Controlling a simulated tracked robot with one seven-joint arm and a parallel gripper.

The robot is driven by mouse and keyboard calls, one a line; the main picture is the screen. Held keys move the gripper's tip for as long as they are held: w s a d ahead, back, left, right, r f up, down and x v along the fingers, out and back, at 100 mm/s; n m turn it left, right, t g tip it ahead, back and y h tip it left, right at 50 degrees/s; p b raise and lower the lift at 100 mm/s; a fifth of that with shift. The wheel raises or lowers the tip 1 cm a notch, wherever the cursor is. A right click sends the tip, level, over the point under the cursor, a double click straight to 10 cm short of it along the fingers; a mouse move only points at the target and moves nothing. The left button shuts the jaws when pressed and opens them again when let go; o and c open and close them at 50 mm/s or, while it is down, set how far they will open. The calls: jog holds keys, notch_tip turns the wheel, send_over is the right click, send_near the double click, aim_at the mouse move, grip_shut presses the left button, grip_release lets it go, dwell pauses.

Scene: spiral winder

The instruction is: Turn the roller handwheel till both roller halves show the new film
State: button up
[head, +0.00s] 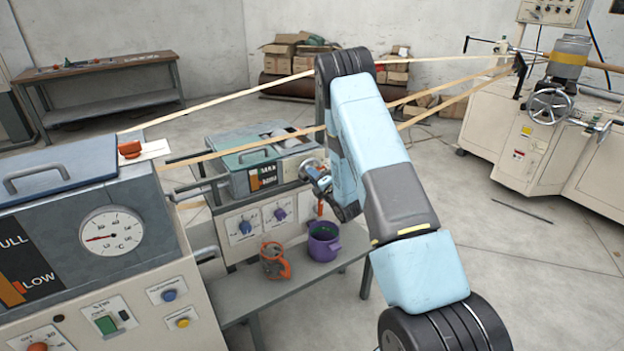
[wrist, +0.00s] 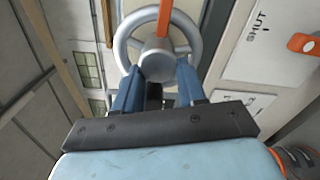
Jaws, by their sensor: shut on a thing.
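A grey handwheel (wrist: 119,42) with a round hub and an orange bar across it fills the top middle of the wrist view. My gripper (wrist: 158,80) has its two blue fingers shut on either side of the handwheel's hub. In the head view, my gripper (head: 321,184) is at the right end of the small middle machine (head: 238,180), and the grey wheel (head: 308,166) there is mostly hidden by my arm. Pale film strands (head: 230,98) run across the room. I cannot make out the roller halves or what film they show.
A bench (head: 290,290) carries an orange cup (head: 273,262) and a purple pot (head: 323,246) below my gripper. A tank machine with a gauge (head: 111,231) stands at left. A winder with another handwheel (head: 549,106) stands at right.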

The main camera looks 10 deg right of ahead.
jog(key=shift+d+m, duration=0.25)
jog(key=shift+m, duration=5.45)
jog(key=shift+d+m, duration=0.2)
jog(key=shift+m, duration=5.5)
jog(key=shift+d+m, duration=0.25)
jog(key=shift+m, duration=5.45)
jog(key=o, duration=1)
jog(key=shift+w+r, duration=0.1)
jog(key=shift+w, duration=0.05)
jog(key=shift+o, duration=0.3)
